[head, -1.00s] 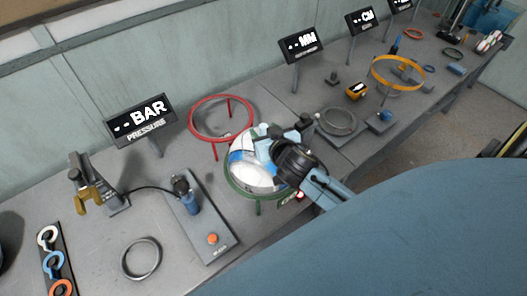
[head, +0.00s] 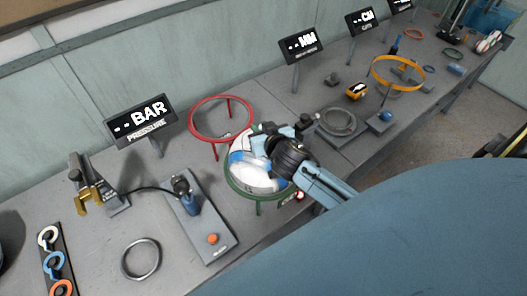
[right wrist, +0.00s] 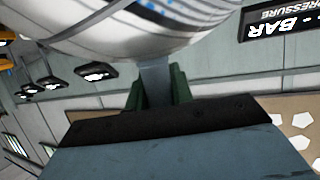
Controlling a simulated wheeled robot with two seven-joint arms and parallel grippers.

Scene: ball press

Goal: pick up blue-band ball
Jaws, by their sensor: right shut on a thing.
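The blue-band ball (head: 250,175), white with blue patches, is at the green ring stand (head: 232,186) near the bench's front edge. My right gripper (head: 264,146) reaches over it from the right and is shut on it. The gripper and wrist hide the ball's upper right part. In the right wrist view the ball (right wrist: 150,25) fills the top of the picture, close against the fingers (right wrist: 157,88). I cannot tell whether the ball is clear of the ring. My left gripper is not in view.
An empty red ring stand (head: 221,98) is behind the ball. A pump board (head: 205,225) with an orange button and a loose grey ring (head: 141,258) lie to the left. A yellow ring stand (head: 399,59) and a round grey plate (head: 338,123) are to the right.

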